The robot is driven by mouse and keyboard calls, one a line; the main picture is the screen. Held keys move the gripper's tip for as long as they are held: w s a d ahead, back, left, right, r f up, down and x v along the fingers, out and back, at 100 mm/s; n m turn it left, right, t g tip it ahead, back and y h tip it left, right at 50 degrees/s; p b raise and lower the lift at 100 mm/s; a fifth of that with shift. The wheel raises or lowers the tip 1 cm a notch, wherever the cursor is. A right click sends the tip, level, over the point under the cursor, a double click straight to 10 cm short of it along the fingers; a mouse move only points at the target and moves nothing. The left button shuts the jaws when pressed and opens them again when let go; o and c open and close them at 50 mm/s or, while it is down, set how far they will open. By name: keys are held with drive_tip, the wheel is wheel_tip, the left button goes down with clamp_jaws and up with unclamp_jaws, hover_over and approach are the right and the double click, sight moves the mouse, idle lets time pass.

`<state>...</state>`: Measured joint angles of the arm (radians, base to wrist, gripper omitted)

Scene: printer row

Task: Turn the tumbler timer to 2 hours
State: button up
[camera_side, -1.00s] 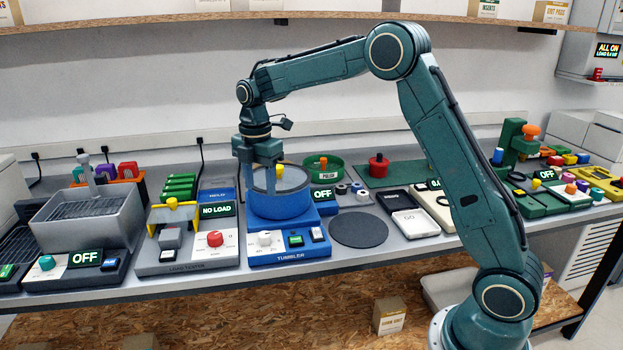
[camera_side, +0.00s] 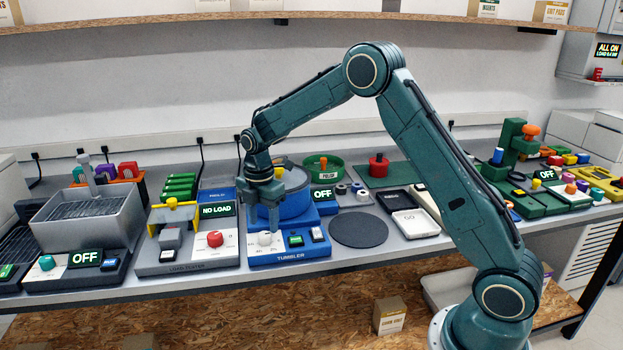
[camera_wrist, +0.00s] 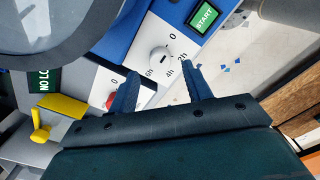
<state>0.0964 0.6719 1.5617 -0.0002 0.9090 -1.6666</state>
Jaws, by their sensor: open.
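The tumbler is a blue machine with a round drum (camera_side: 285,205) and a front panel labelled TUMBLER. Its timer is a white knob (camera_side: 264,239) on a white plate at the panel's left; the knob shows in the wrist view (camera_wrist: 160,59) with marks 0, 2h, 4h and 6h around it. A short dark line on the knob cannot be read surely against a mark. My gripper (camera_side: 263,226) is open and points down just above the knob. In the wrist view its fingers (camera_wrist: 160,80) are spread near the knob, with nothing between them held.
A green START button (camera_side: 296,241) and a small switch (camera_side: 317,234) sit right of the timer. The load tester with a red knob (camera_side: 215,239) stands left. A dark round pad (camera_side: 358,230) lies flat at right. The drum rises close behind my gripper.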

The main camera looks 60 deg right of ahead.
sight(264, 234)
drive_tip(key=shift+f, duration=1.85)
drive_tip(key=c, duration=1)
drive_tip(key=shift+m, duration=0.4)
drive_tip(key=m, duration=1.1)
